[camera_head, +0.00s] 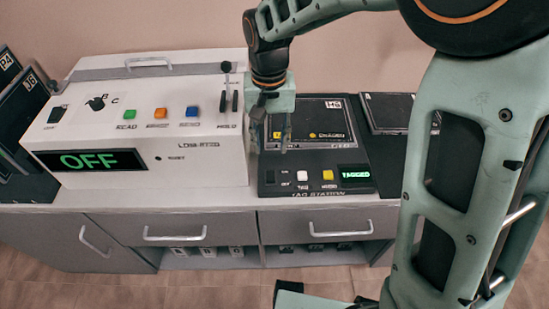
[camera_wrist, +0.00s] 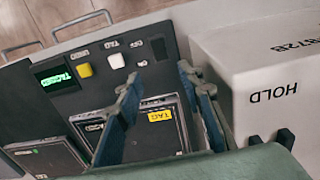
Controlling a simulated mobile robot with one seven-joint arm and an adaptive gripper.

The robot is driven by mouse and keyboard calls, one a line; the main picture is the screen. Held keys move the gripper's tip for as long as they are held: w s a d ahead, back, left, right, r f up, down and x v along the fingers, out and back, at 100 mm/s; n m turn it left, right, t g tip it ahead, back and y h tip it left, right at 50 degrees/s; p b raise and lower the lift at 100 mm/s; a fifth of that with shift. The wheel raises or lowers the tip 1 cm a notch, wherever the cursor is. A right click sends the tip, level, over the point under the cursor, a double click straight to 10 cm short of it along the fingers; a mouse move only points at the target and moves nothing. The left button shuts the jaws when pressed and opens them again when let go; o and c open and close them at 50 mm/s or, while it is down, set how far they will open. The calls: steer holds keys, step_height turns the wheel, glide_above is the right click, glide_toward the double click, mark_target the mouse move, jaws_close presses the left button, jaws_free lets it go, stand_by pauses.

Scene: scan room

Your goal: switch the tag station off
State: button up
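The tag station (camera_head: 388,184) is a black panel to the right of the white machine. Its green display (camera_head: 355,174) reads TAGGED. Beside the display are a yellow button (camera_head: 328,175), a white button (camera_head: 302,176) and a small black switch (camera_head: 284,178). In the wrist view the station appears turned round, with the black switch (camera_wrist: 158,48) beyond my fingertips. I cannot tell the switch's position. My gripper (camera_head: 269,148) points down over the left part of the station, with its fingers apart and nothing between them. The open fingers also show in the wrist view (camera_wrist: 157,80).
The white machine (camera_head: 215,165) stands close on the left, with a HOLD lever (camera_head: 226,80), several coloured buttons and a display (camera_head: 90,161) reading OFF. Drawer handles (camera_head: 340,229) line the counter front.

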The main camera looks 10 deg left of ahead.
mark_target(270, 173)
step_height(270, 173, down, 11)
steer(key=shift+r+b, duration=0.2)
steer(key=shift+b, duration=0.5)
jaws_close()
